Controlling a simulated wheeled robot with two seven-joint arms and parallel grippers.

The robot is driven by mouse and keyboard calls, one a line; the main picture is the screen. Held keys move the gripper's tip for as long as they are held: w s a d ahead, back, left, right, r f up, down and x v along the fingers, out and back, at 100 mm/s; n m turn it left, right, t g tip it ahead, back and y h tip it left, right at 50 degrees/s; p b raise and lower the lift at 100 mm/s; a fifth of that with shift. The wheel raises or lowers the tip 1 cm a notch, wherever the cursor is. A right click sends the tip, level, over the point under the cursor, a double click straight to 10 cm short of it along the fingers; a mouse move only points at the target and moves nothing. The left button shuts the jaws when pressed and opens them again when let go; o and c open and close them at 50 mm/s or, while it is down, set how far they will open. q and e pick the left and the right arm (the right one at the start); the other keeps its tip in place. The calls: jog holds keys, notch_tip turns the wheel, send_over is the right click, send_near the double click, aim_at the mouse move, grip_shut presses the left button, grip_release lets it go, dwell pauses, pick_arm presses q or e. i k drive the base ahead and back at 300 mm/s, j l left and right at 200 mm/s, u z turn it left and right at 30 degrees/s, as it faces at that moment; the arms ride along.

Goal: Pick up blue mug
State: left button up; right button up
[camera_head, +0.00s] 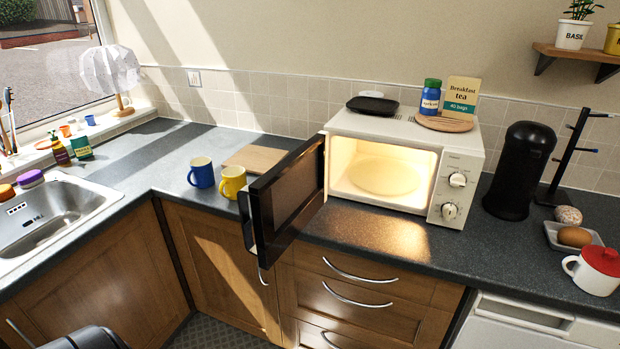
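The blue mug (203,173) stands upright on the dark counter, left of the open microwave door. Its handle points left in the picture, and its inside looks pale. A yellow mug (235,183) stands just right of it and slightly nearer, very close to it. Neither of my grippers shows in the head view. A dark rounded shape cuts into the bottom left edge, with no fingers visible on it.
The lit microwave (462,165) stands open. Its black door (290,195) juts out past the counter front, right of the mugs. A wooden board (252,157) lies behind them. The sink (62,215) is at left. Counter (150,165) left of the mugs is clear.

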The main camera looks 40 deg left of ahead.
aim_at(202, 170)
jog(key=k+j, duration=0.1)
jog(key=j, duration=0.4)
jog(key=k+j, duration=0.1)
jog(key=j, duration=0.45)
jog(key=k+j, duration=0.1)
jog(key=j, duration=0.4)
jog(key=k+j, duration=0.1)
jog(key=j, duration=0.45)
jog(key=k+j, duration=0.1)
jog(key=j, duration=0.4)
